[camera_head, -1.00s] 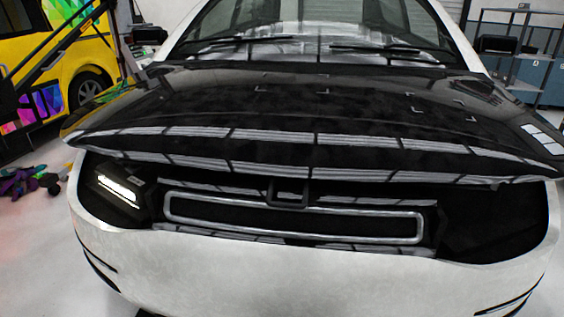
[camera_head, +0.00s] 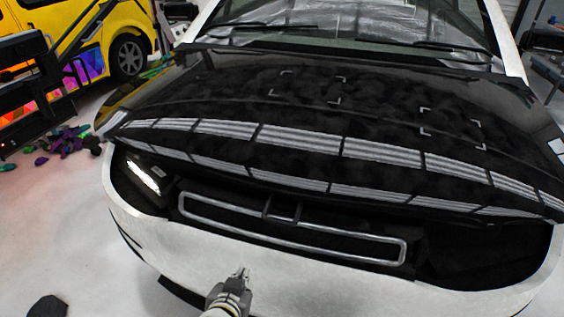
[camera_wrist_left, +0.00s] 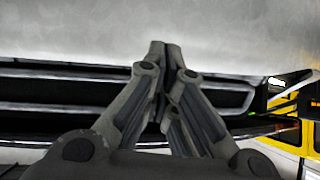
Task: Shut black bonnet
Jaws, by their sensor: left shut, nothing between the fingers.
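The black bonnet (camera_head: 330,130) of the white car is raised a little at its front edge. A dark gap shows between that edge and the white front bumper (camera_head: 190,240). My left gripper (camera_head: 243,272) is at the bottom of the head view, in front of the bumper and below the silver-edged grille frame (camera_head: 290,232). It is apart from the bonnet. In the left wrist view its fingers (camera_wrist_left: 166,46) are together with nothing between them, and the pale bumper fills the view beyond the fingertips. My right gripper is not in view.
A yellow van (camera_head: 100,35) stands at the back left. Several colourful scraps (camera_head: 68,140) lie on the floor left of the car. A dark object (camera_head: 47,307) lies at the lower left. Pale floor to the left of the bumper is mostly clear.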

